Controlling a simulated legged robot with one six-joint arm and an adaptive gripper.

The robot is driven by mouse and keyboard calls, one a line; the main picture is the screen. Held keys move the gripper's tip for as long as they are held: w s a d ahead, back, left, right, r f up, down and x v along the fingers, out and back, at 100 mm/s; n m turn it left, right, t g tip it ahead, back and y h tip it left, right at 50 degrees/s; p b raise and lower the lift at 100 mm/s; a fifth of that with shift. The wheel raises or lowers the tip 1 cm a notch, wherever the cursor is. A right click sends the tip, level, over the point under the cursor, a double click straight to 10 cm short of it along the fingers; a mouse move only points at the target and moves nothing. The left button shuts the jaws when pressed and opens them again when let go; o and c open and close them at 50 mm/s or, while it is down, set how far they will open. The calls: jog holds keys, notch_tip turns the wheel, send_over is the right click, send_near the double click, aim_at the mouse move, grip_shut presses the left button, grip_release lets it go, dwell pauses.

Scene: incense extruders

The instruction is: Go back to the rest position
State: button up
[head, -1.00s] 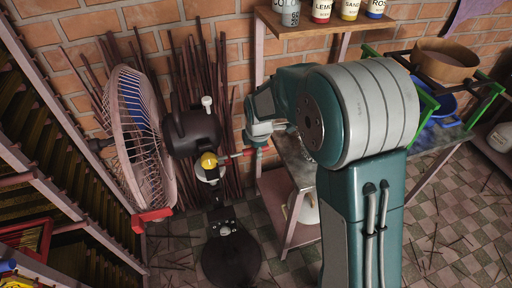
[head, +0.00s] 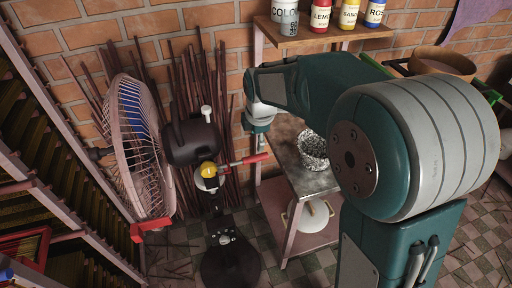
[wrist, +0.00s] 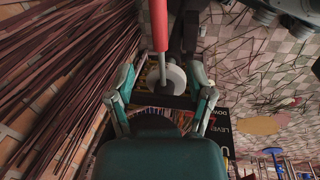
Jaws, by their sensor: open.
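My gripper (wrist: 160,100) is open in the wrist view, its two teal fingers apart with nothing held between them. Beyond the fingers is a lever with a red handle (wrist: 159,25) and a round pale end piece (wrist: 168,79). In the head view the red handle (head: 254,158) sticks out to the right of a yellow-topped joint (head: 208,170) on the fan's stand. My arm (head: 330,85) reaches left over the metal table, with its wrist (head: 260,112) just above the red handle. The gripper fingers are hard to make out in the head view.
A caged fan (head: 137,150) on a black base (head: 230,262) stands left. Incense sticks lean on the brick wall (head: 85,40). A metal-topped table (head: 285,150) holds a silvery mesh container (head: 313,150). Bottles (head: 321,14) line the shelf above. Racks (head: 40,150) fill the left side.

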jog(key=shift+s+r, duration=0.15)
jog(key=shift+r, duration=0.6)
jog(key=s+d+r+m+t, duration=0.1)
jog(key=s+d+r+m, duration=0.1)
jog(key=s+d+m, duration=0.2)
jog(key=s+d+r+m+t, duration=0.1)
jog(key=s+d+r+m, duration=0.2)
jog(key=s+m, duration=0.7)
jog(key=s+d+r+m+t, duration=0.1)
jog(key=s+d+r+m, duration=0.1)
jog(key=s+d+m, duration=0.4)
jog(key=shift+s+r+m+h, duration=0.3)
jog(key=shift+s+r+m, duration=0.15)
jog(key=shift+s, duration=1.75)
jog(key=shift+d, duration=0.1)
